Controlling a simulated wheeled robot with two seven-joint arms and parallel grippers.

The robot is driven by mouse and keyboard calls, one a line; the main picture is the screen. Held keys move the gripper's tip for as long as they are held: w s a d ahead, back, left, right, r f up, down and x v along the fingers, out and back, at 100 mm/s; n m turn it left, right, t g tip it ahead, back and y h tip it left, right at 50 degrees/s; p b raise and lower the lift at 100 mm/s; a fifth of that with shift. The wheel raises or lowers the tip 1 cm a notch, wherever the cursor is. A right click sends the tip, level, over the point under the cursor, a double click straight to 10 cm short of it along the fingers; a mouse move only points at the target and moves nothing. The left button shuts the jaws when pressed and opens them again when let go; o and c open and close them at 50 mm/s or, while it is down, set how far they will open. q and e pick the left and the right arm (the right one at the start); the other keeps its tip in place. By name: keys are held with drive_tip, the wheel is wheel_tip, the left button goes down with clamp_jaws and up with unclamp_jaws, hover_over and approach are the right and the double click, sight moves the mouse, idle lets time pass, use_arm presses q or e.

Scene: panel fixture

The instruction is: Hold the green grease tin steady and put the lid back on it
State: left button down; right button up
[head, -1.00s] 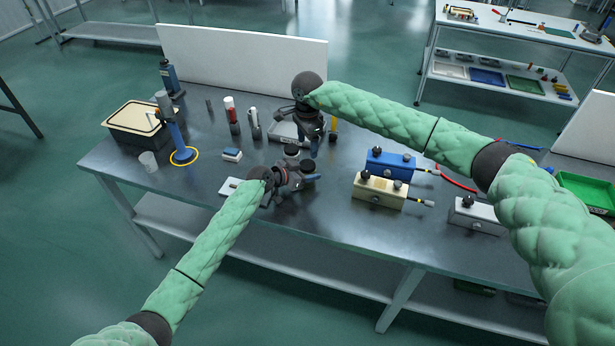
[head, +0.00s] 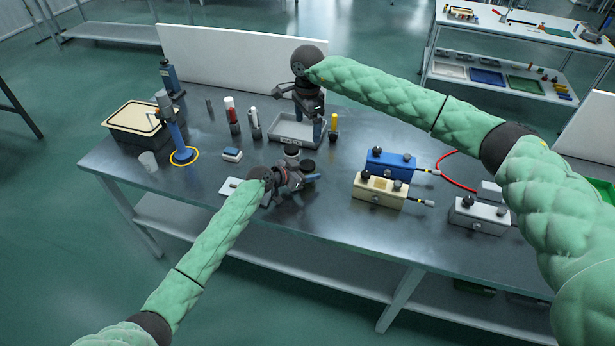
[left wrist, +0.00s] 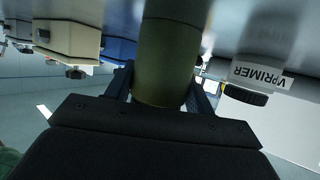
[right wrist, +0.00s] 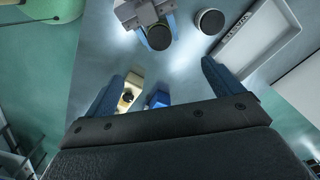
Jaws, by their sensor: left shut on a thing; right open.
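The olive-green tin (left wrist: 168,55) stands between the fingers of my left gripper (left wrist: 162,88) in the left wrist view, which is shut on it. Its round dark top (right wrist: 159,37) shows in the right wrist view; I cannot tell whether that is a lid or the open mouth. In the head view my left gripper (head: 304,178) is low at the table's front, around the tin (head: 308,166). My right gripper (head: 309,124) is open and empty above the grey tray; its spread fingers (right wrist: 168,72) show in the right wrist view. I cannot make out a separate lid.
Blue (head: 390,163) and cream (head: 379,190) boxes stand right.

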drive_tip(key=shift+r, duration=2.4)
use_arm(q)
drive_tip(key=shift+c, duration=2.3)
unclamp_jaws()
drive_tip(key=shift+a, duration=0.1)
use_arm(e)
drive_tip(key=shift+f, duration=0.1)
use_arm(q)
drive_tip(key=shift+s+a, duration=0.15)
drive_tip(key=shift+a, duration=0.1)
drive_tip(key=b+v, duration=0.3)
drive_tip(key=v, duration=0.2)
drive_tip(key=shift+s+a+r, duration=0.15)
drive_tip(key=shift+s+a, duration=0.05)
drive_tip(key=shift+a, duration=0.05)
drive_tip(key=shift+s+a+r, duration=0.4)
drive_tip(key=shift+s+a, duration=0.05)
use_arm(e)
drive_tip(key=shift+f, duration=1.55)
